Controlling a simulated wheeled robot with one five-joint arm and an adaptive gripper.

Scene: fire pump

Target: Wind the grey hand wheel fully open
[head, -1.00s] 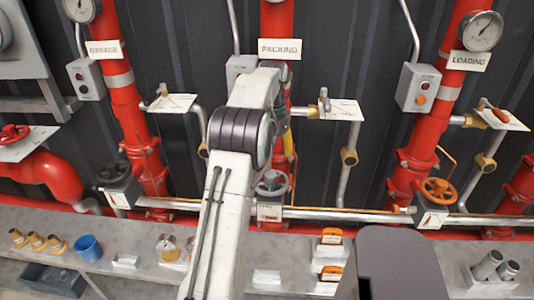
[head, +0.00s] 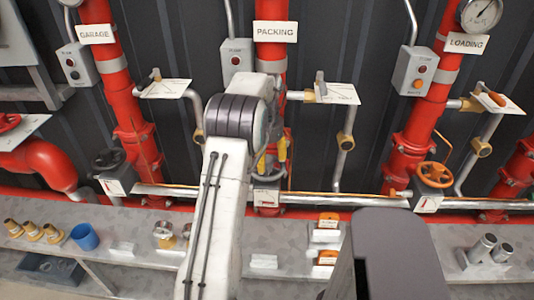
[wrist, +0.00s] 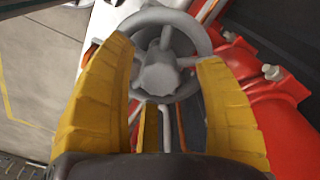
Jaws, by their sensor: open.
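The grey hand wheel (wrist: 158,67) shows in the wrist view, with a thick rim, spokes and a blocky hub. My gripper (wrist: 164,58) is open, with one yellow finger on each side of the wheel's lower half. I cannot tell whether the fingers touch the rim.
A horizontal pipe (head: 345,199) runs behind.

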